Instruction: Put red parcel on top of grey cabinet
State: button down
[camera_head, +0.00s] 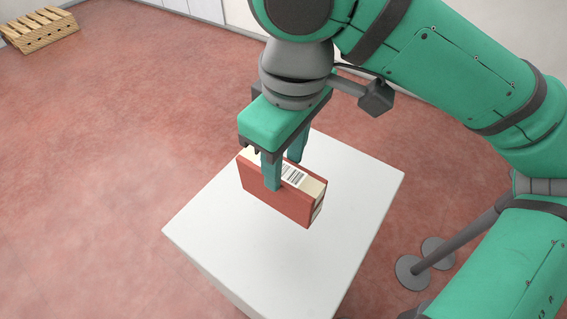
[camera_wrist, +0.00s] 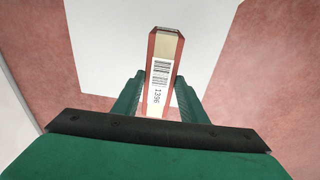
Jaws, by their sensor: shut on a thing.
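The red parcel (camera_head: 275,199) has a cream top edge with a white barcode label. My gripper (camera_head: 284,174) points down and is shut on the red parcel, one finger on each broad side. In the wrist view the parcel (camera_wrist: 164,47) stands upright between the two fingers (camera_wrist: 160,98), its label facing the camera. The parcel is over a white-topped block (camera_head: 348,184); I cannot tell whether its underside touches that top. No clearly grey cabinet shows in either view.
A wooden slatted pallet stack (camera_head: 38,31) stands on the reddish floor at the far upper left. A pale wall or cabinet front (camera_head: 196,9) runs along the back. The floor on the left is clear.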

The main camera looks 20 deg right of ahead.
jog(key=w+d+f, duration=0.2)
jog(key=w+f, duration=0.5)
jog(key=f, duration=0.3)
jog(key=shift+w+d+f, duration=0.1)
jog(key=shift+f, duration=0.05)
jog(key=c, duration=1.1)
grip_release()
notch_tip(320, 180, up, 12)
jog(key=s, duration=0.1)
jog(key=shift+s+d, duration=0.15)
